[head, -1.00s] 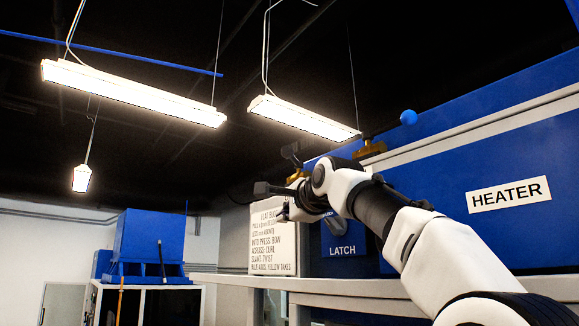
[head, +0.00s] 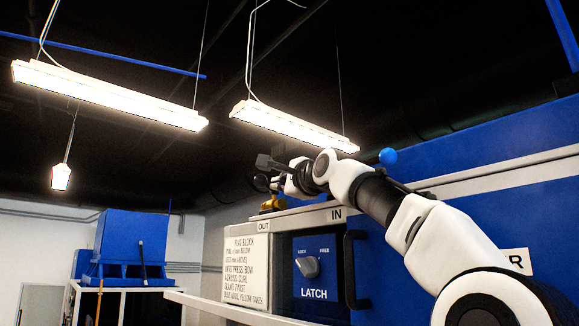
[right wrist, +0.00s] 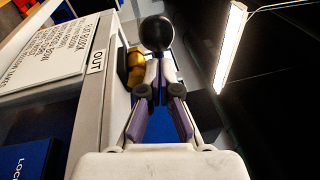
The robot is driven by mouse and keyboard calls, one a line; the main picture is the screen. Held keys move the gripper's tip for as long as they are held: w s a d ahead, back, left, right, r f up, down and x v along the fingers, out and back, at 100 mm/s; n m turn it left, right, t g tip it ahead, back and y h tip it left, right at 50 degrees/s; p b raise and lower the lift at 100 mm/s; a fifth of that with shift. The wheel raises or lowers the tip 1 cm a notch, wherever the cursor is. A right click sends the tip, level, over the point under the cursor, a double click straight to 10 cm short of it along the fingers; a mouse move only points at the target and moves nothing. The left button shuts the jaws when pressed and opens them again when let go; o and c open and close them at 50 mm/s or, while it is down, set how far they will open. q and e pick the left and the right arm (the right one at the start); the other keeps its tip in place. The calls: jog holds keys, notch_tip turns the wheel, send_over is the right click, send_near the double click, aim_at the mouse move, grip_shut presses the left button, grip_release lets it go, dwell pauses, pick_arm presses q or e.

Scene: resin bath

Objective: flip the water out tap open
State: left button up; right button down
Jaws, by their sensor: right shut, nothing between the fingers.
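The water out tap is a brass fitting (head: 272,204) on top of the cabinet, above the OUT label (head: 263,227). Its handle ends in a dark round knob (head: 262,183). My right gripper (head: 275,184) is close to this knob, level with it. In the right wrist view, my right gripper (right wrist: 158,62) is shut and empty. The black knob (right wrist: 155,33) shows just beyond its fingertips, and the brass body (right wrist: 133,68) lies to the left of the fingers. I cannot tell whether the fingers touch the knob. My left gripper is out of view.
The IN label (head: 337,214) marks a second tap with a blue ball (head: 388,156), close to my right arm. Below are a LATCH panel (head: 314,294), a black handle (head: 355,270) and a text sign (head: 246,270). Lamps (head: 290,125) hang above.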

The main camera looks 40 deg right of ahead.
jog(key=shift+w+a, duration=0.2)
jog(key=shift+w, duration=0.45)
jog(key=shift+s, duration=0.1)
jog(key=shift+s+d, duration=0.1)
